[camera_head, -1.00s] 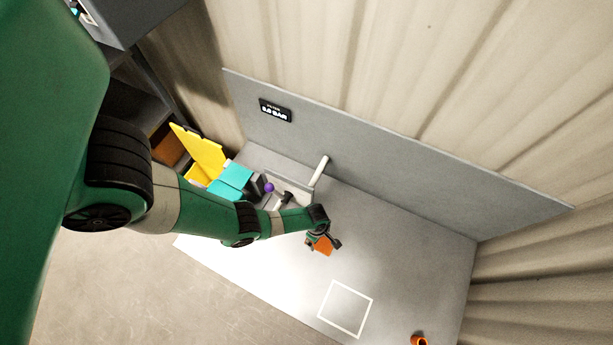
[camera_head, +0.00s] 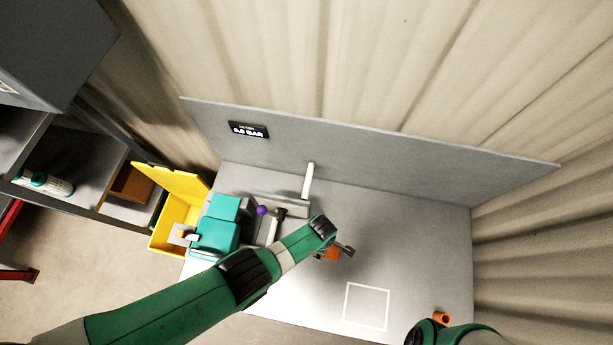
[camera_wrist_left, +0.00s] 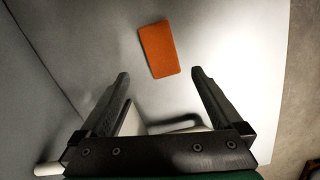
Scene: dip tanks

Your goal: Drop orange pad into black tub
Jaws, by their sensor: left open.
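An orange pad (camera_wrist_left: 158,48) lies flat on the grey tabletop in the left wrist view, just beyond my fingertips and between their lines. My left gripper (camera_wrist_left: 159,73) is open and empty, apart from the pad. In the head view the pad (camera_head: 332,254) is partly hidden beneath my left gripper (camera_head: 341,251). I cannot make out a black tub for certain in either view.
A yellow open-lidded bin (camera_head: 176,222), teal blocks (camera_head: 216,236), a purple ball (camera_head: 262,210) and a white post (camera_head: 308,181) are at the table's left. A grey panel (camera_head: 380,160) backs the table.

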